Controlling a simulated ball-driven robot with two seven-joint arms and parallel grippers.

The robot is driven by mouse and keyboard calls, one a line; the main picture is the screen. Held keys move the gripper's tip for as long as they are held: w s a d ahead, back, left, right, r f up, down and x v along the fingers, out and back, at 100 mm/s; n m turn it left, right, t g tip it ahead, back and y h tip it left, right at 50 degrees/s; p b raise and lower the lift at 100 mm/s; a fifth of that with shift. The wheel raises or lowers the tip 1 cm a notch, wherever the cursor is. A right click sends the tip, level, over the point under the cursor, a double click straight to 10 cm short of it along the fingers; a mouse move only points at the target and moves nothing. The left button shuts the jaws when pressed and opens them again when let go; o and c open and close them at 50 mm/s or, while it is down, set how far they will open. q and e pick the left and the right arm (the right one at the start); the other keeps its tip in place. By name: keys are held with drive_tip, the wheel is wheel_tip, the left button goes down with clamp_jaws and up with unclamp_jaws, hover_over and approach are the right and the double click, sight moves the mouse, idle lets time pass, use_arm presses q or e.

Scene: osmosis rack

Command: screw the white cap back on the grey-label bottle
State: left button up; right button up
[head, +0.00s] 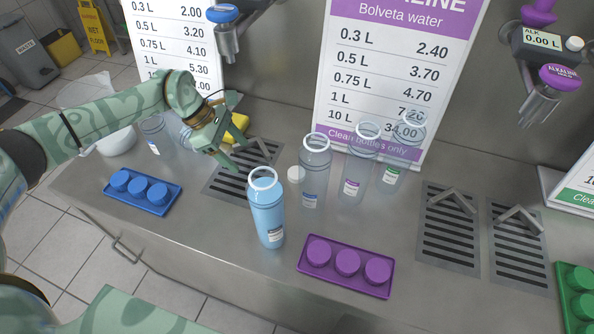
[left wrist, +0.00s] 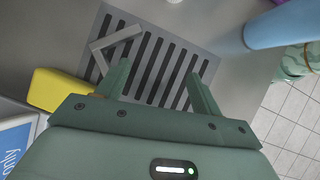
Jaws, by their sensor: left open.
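A bottle of blue liquid (head: 268,212) with a pale greyish label and an open white-rimmed mouth stands upright on the steel counter. Its lower part shows in the left wrist view (left wrist: 284,23). A small white cap (head: 296,174) lies on the counter behind and right of that bottle; only a sliver of it shows at the top edge of the left wrist view (left wrist: 173,1). My left gripper (head: 240,156) is open and empty above the left drain grate, left of and behind the bottle. It also shows in the left wrist view (left wrist: 159,70). My right gripper is out of view.
Clear empty bottles (head: 315,160) stand just right of the cap. A purple cap tray (head: 345,268) lies front right, a blue one (head: 142,191) at left. A yellow object (left wrist: 58,90) is beside the grate (head: 238,178). Taps hang above.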

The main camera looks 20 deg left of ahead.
use_arm(q)
approach(296, 172)
drive_tip(key=f, duration=0.2)
drive_tip(key=shift+d+f, duration=0.25)
drive_tip(key=shift+f, duration=0.1)
drive_tip(key=shift+d, duration=0.35)
drive_tip(key=b+x, duration=0.1)
drive_tip(key=x, duration=0.4)
drive_tip(key=shift+w+d, duration=0.1)
drive_tip(key=shift+d, duration=0.1)
drive_tip(key=c, duration=1.1)
